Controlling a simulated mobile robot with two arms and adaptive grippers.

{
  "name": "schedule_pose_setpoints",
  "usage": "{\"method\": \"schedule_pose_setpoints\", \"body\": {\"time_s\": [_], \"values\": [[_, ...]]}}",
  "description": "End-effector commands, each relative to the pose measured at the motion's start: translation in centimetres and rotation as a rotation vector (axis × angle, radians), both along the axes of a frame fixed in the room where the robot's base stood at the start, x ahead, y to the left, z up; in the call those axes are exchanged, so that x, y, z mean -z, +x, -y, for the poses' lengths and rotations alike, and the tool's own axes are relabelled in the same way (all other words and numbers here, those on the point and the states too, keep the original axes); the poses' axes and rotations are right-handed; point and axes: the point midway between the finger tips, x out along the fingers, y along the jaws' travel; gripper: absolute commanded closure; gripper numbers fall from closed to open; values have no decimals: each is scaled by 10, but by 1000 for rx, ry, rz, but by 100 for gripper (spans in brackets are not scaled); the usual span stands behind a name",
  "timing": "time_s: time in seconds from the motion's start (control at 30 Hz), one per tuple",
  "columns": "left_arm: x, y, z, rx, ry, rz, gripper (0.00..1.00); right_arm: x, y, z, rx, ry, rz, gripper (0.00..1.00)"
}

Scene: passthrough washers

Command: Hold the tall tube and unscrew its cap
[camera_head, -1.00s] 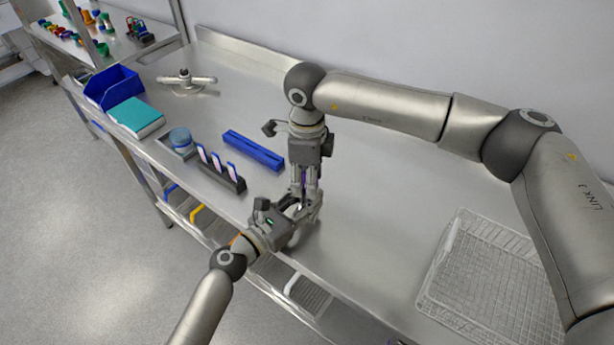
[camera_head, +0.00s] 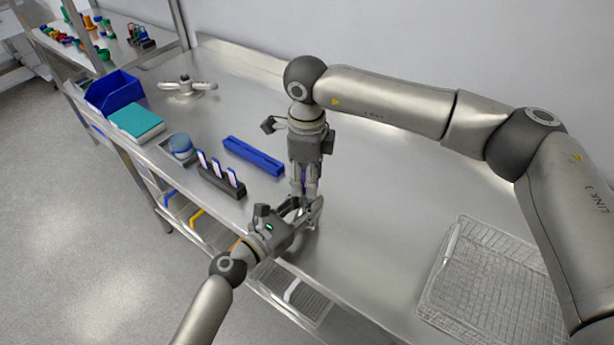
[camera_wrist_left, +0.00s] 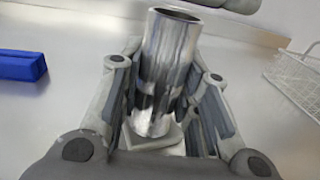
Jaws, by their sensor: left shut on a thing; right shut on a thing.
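The tall tube (camera_wrist_left: 168,65) is a shiny metal cylinder standing upright between the fingers of my left gripper (camera_wrist_left: 165,100) in the left wrist view. Its top shows as a dark, open-looking rim with no cap on it. In the head view my left gripper (camera_head: 304,212) is shut on the tube, which its fingers mostly hide. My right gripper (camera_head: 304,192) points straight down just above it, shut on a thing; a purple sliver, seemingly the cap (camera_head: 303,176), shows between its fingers.
A blue bar-shaped rack (camera_head: 253,156) and a dark holder (camera_head: 221,182) with slides lie left of the grippers. A wire basket (camera_head: 480,285) is at the right.

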Motion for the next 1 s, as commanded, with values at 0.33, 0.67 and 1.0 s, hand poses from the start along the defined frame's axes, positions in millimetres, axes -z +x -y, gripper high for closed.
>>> {"method": "schedule_pose_setpoints", "body": {"time_s": [0.33, 0.67, 1.0], "values": [[0, 0, 0, 0, 1, -1, 100, -25, 0, 0, 0, 1, 2, 88], [0, 0, 0, 0, 1, -1, 100, -40, 0, 0, 0, 0, -1, 88], [0, 0, 0, 0, 0, 0, 45, -40, 0, 0, 0, 0, 0, 88]]}}
